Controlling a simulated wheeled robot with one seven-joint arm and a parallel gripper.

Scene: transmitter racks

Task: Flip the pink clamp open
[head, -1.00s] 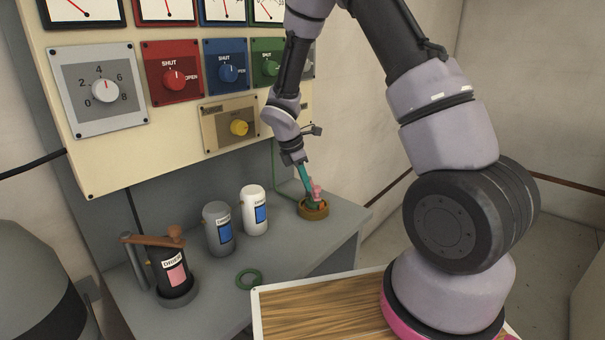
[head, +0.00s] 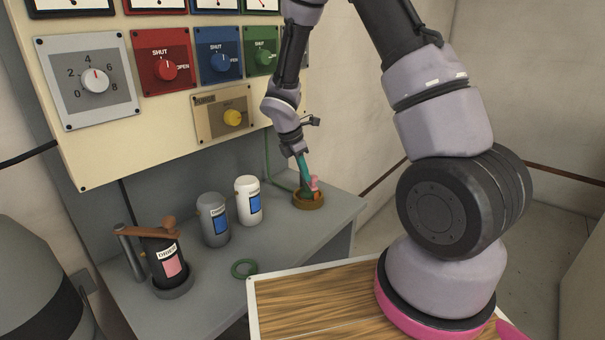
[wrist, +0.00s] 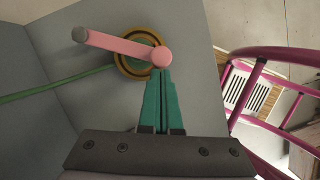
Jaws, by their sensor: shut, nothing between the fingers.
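The pink clamp (wrist: 120,47) shows in the wrist view as a lever with a round pink end at the right and a grey tip at the left. In the head view the pink part (head: 313,183) is small, above the brown base (head: 308,202) at the bench's far end. My gripper (wrist: 161,78) has green fingers, shut with nothing between them. Its tips are right at the round pink end in the wrist view; I cannot tell whether they touch. The head view shows my gripper (head: 302,168) pointing down at the clamp.
A green cable (wrist: 55,88) runs to the base. On the bench (head: 225,295) stand a white canister (head: 247,208), a grey canister (head: 210,228), a black canister (head: 165,250) and a green ring (head: 244,268). The dial panel (head: 150,115) rises behind.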

